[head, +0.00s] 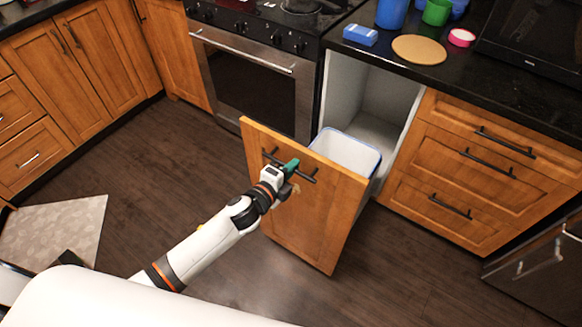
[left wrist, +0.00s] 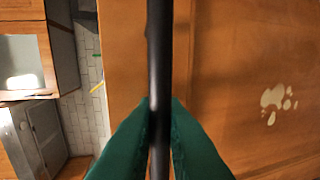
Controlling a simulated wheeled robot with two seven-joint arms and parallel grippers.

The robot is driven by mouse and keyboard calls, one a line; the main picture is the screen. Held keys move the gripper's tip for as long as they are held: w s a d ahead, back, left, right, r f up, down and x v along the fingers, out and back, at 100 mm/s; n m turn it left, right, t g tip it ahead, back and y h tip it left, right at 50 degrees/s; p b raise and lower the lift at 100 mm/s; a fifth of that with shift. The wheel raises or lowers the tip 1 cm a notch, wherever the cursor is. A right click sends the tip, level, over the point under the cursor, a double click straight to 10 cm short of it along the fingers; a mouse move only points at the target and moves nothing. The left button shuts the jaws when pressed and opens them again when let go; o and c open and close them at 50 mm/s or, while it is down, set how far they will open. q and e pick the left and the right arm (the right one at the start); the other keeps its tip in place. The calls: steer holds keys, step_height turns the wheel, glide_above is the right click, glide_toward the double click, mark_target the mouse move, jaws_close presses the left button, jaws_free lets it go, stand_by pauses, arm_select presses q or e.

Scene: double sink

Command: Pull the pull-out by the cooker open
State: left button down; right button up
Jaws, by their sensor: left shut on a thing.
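The pull-out (head: 318,210) beside the cooker (head: 250,75) stands out from the cabinet, with a wooden front and a white bin (head: 346,152) behind it. Its dark bar handle (head: 305,176) runs across the top of the front. My left gripper (head: 291,167) is shut on this handle. In the left wrist view the green fingertips (left wrist: 160,115) close on either side of the black handle (left wrist: 160,50), with the wooden front (left wrist: 240,60) behind. My right gripper is not in view.
The cabinet opening (head: 370,100) behind the bin is bare. Wooden drawers (head: 480,170) stand to its right and a dishwasher-like front (head: 545,265) at the lower right. Dark floor (head: 400,275) is clear in front. A light mat (head: 55,230) lies at the left.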

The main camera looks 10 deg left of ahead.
arm_select(q)
steer(key=c, duration=1.5)
jaws_free()
steer(key=shift+c, duration=0.2)
steer(key=v, duration=1.2)
steer(key=shift+b, duration=0.45)
steer(key=s+a+f+n+g+y, duration=0.2)
steer(key=s+a+f+n, duration=0.15)
steer(key=f, duration=0.65)
steer(key=s+a+f+n+g+y, duration=0.1)
steer(key=s+a+f+n+g, duration=0.2)
steer(key=f, duration=0.8)
steer(key=s+a+f+n+g+y, duration=0.2)
steer(key=s+f+n, duration=0.3)
steer(key=f, duration=0.5)
steer(key=s+f+n+g, duration=0.2)
steer(key=s+f, duration=0.2)
steer(key=s, duration=0.4)
steer(key=s+d+f+n+g, duration=0.1)
steer(key=s+f+n+g, duration=0.1)
steer(key=s+f, duration=0.3)
steer(key=s+d+f+n+g, duration=0.1)
steer(key=s+f+n, duration=0.3)
steer(key=s, duration=0.7)
steer(key=shift+s+f+g, duration=0.15)
steer(key=shift+f+g, duration=0.15)
steer(key=shift+g, duration=0.6)
